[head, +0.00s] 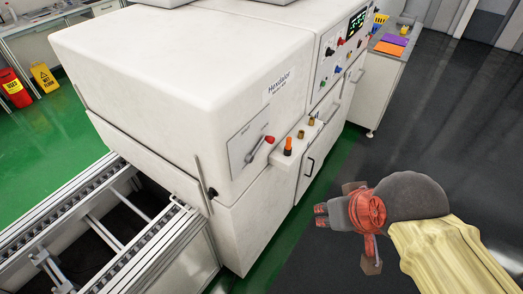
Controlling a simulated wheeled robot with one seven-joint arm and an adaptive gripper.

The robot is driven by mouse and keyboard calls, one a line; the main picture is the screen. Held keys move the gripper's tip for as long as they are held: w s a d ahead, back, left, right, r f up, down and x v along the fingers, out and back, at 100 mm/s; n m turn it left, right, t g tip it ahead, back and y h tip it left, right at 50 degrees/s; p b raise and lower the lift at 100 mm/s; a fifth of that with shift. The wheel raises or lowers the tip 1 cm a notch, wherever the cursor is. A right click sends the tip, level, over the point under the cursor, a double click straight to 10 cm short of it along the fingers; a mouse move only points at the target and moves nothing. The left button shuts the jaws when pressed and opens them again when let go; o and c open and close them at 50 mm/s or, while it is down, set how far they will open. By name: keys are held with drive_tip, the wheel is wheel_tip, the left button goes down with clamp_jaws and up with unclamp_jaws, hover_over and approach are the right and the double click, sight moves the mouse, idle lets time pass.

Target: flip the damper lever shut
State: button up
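The damper lever (259,149) sits on a grey plate (242,134) on the side of the large white machine. It has a thin metal arm and a red knob (270,139), which points to the upper right near the plate's right edge. Small lettering on the plate is too small to read. My gripper (320,215) is to the lower right of the lever, clear of the machine and over the dark floor. Its two fingertips point left and lie close together. I see nothing between them, but cannot tell if they are fully shut.
An orange-topped bottle (288,147) and small brass pieces (301,134) stand on a narrow ledge right of the lever. A roller conveyor (147,235) runs at lower left. The dark floor (440,130) at right is clear.

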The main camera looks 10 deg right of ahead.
drive_tip(key=shift+d+r, duration=0.15)
drive_tip(key=shift+d, duration=0.1)
drive_tip(key=shift+c, duration=0.7)
drive_tip(key=d+f, duration=0.1)
drive_tip(key=f+m+g+p, duration=0.1)
drive_tip(key=d+f+g+p, duration=0.1)
drive_tip(key=shift+w+d, duration=0.3)
drive_tip(key=shift+d, duration=0.05)
drive_tip(key=c, duration=0.4)
drive_tip(key=f, duration=0.1)
drive_tip(key=f+m+g+p, duration=0.1)
drive_tip(key=f+m, duration=0.1)
drive_tip(key=shift+w+d+g+y+p, duration=0.25)
drive_tip(key=shift+w+g+y+p, duration=0.05)
drive_tip(key=shift+w, duration=0.05)
clamp_jaws()
drive_tip(key=w+a+f+m+g+y+p, duration=0.2)
drive_tip(key=w+a+f+m+y+p, duration=0.2)
drive_tip(key=w+f+m+y, duration=0.45)
drive_tip(key=w+r+m+t+y, duration=0.1)
drive_tip(key=w+r+m+t, duration=0.2)
drive_tip(key=w+m+t, duration=0.5)
drive_tip(key=w+d+m, duration=0.1)
drive_tip(key=w+m, duration=0.5)
drive_tip(key=m, duration=0.1)
drive_tip(key=shift+p, duration=0.4)
drive_tip(key=shift+m+y, duration=0.25)
